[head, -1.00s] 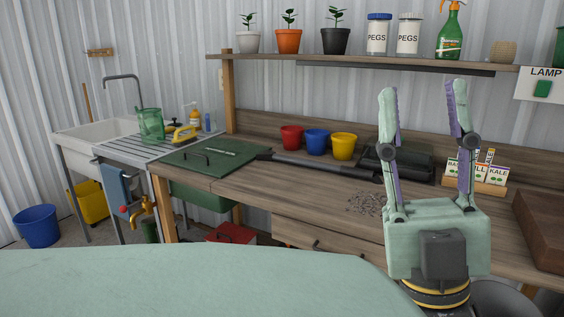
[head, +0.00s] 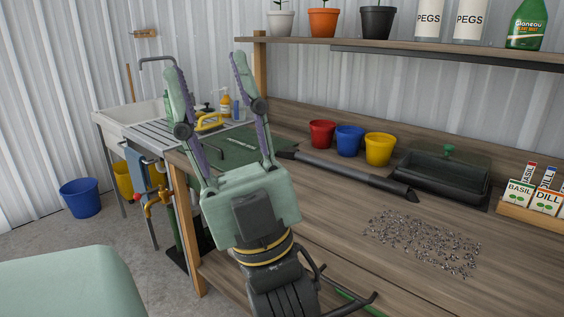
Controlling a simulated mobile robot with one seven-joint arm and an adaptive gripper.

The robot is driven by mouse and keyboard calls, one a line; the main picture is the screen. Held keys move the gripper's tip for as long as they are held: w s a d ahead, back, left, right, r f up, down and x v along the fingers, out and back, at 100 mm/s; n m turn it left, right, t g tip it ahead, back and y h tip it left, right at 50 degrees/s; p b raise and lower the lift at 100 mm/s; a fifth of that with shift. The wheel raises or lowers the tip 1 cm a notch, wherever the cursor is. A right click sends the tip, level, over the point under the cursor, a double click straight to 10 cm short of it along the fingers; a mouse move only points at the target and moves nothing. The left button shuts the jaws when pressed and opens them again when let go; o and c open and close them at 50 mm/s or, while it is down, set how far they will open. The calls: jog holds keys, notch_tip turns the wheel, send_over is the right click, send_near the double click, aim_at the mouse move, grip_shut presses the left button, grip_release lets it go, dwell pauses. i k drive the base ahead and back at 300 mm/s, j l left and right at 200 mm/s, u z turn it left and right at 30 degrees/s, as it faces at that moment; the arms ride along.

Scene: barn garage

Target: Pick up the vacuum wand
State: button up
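The vacuum wand (head: 350,176) is a dark grey tube lying on the wooden workbench. Its slanted nozzle end points right, toward a patch of scattered grey bits (head: 425,240).
Red (head: 321,133), blue (head: 350,140) and yellow (head: 380,149) pots stand behind the wand. A black lidded tray (head: 440,177) and a seed packet rack (head: 530,212) are to the right. A shelf (head: 420,52) overhangs the back. A sink (head: 130,118) is at left.

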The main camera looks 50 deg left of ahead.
aim_at(290, 153)
jog(key=i+u, duration=0.2)
jog(key=u, duration=0.25)
jog(key=i+l+u, duration=0.15)
jog(key=u, duration=0.3)
jog(key=i+l+u, duration=0.15)
jog(key=u, duration=0.35)
jog(key=i+l+u, duration=0.3)
jog(key=u, duration=0.15)
jog(key=i+l+u, duration=0.25)
jog(key=l+u, duration=0.2)
